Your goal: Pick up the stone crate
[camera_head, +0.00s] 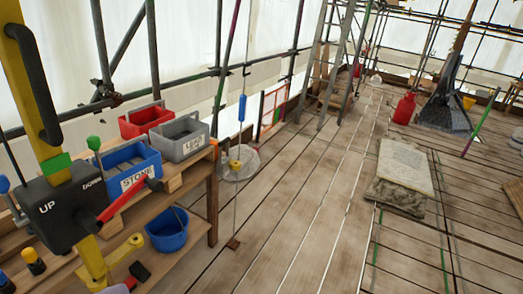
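The stone crate (140,174) is an open blue crate with a white label reading STONE on its front wall. It stands on the wooden bench at the left of the view and holds dark grey slabs. A thin bar handle rises above it. A red lever on the black control box reaches in front of its lower front side. My gripper is not visible in this view.
A grey crate (182,139) labelled LEAD and a red crate (145,119) stand beside it. The UP/DOWN control box (60,214) is close at left. A blue bucket (167,232) sits lower. A pale slab (405,167) lies right; the middle planks are clear.

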